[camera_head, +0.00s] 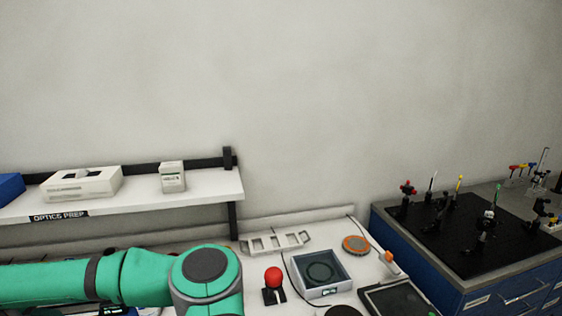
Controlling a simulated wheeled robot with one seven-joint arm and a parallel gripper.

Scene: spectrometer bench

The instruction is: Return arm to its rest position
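My arm (140,277), green with dark grey joint caps, reaches in from the left edge at the lower left. It bends downward at a round joint (206,266) and leaves the picture at the bottom edge. My gripper is below the picture and cannot be seen. The arm hides the left part of the white bench (257,245).
A shelf (200,194) with a white box (82,184) and a small carton (172,176) hangs behind the arm. Right of it on the bench are a red knob (273,277), a square instrument (320,271) and an orange disc (356,244). A black optics board (455,255) stands farther right.

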